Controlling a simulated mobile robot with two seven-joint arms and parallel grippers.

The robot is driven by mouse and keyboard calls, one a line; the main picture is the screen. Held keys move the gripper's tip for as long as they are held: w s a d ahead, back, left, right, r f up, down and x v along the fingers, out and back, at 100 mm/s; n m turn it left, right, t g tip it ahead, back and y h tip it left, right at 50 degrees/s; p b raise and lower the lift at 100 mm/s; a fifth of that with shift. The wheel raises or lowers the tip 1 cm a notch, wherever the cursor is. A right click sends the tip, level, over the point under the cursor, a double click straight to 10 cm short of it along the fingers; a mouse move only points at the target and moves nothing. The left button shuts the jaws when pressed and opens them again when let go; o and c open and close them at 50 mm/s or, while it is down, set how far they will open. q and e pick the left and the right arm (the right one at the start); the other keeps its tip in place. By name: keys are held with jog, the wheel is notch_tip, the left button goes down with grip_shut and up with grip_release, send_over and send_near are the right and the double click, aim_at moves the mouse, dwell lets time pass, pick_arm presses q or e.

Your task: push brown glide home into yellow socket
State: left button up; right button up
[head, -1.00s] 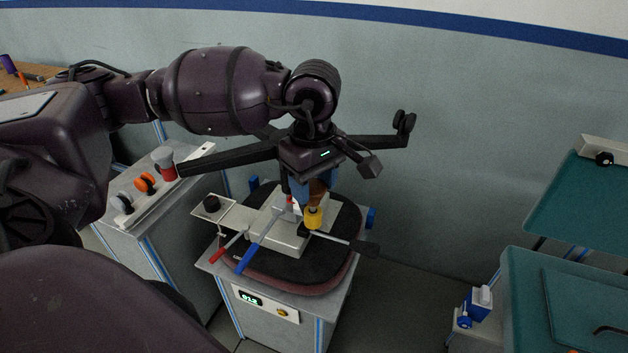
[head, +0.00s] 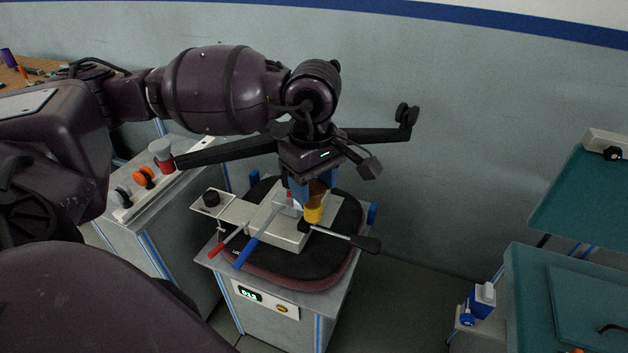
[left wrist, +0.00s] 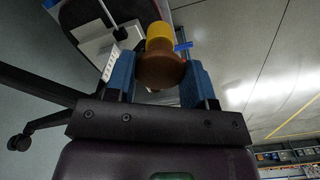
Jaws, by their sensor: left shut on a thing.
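The brown glide (head: 316,192) is between the blue fingers of my left gripper (head: 308,194), which is shut on it. The glide also shows between the fingers in the left wrist view (left wrist: 159,69). The yellow socket (head: 313,214) is directly below the glide in the head view and against its far end in the left wrist view (left wrist: 158,31). They appear lined up and touching; how deep the glide sits is hidden. The socket is at the grey fixture block (head: 288,238) on the dark seat pad (head: 340,212). My right gripper is not in view.
Blue, red and black-handled levers (head: 260,238) stick out around the block. Dark chair-base legs (head: 225,152) spread beside my gripper. A side cabinet (head: 180,245) holds orange and grey caster wheels. Teal-topped tables (head: 530,270) stand at the right, with floor between.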

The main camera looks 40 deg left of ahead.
pick_arm(q)
jog(key=shift+f, duration=0.2)
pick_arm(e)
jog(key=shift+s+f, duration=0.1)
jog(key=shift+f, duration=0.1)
pick_arm(q)
jog(key=o, duration=0.8)
jog(key=shift+o, duration=0.8)
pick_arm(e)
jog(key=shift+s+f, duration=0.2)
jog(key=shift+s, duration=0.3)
